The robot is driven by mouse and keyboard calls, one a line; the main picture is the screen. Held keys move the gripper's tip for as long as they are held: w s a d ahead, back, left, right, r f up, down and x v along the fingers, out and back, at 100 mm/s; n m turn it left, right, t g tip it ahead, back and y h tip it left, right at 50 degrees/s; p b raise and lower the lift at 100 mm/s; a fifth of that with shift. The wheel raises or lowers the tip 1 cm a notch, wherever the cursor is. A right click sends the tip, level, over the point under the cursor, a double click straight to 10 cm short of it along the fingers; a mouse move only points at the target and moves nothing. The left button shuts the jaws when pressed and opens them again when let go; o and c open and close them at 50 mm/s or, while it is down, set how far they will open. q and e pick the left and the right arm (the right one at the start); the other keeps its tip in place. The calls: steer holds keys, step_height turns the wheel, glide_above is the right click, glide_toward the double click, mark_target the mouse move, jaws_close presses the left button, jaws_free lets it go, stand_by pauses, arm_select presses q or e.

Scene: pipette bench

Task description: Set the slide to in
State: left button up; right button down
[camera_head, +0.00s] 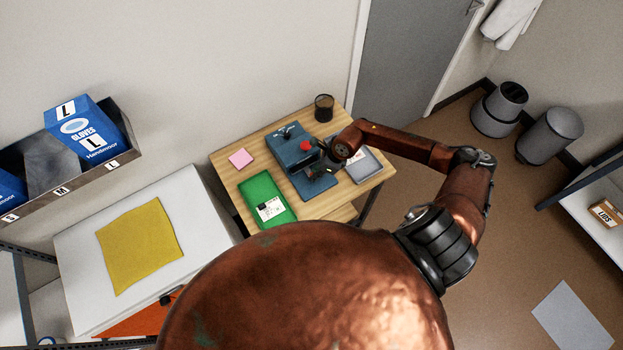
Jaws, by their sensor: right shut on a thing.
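A blue device (290,149) with a red knob (306,146) stands on the wooden bench. My right gripper (319,165) reaches in from the right and is shut at the device's front right side, just below the red knob. The part between the fingers is small and mostly hidden by the gripper; it seems to be the slide. How far in or out the slide sits cannot be told from here. My left gripper is not in view.
On the wooden bench (230,178) are a green folder (259,190) with a white label, a pink note pad (240,158), a dark cup (324,107) and a grey item (364,167) beside my arm. A white table (80,255) with a yellow cloth (140,246) is at left.

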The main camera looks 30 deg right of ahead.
steer(key=shift+w+r, duration=0.1)
steer(key=shift+w, duration=0.1)
steer(key=c, duration=2.2)
jaws_free()
steer(key=o, duration=0.4)
steer(key=shift+w, duration=0.1)
steer(key=shift+o, duration=0.2)
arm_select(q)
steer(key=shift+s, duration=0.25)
arm_select(e)
steer(key=v, duration=1.2)
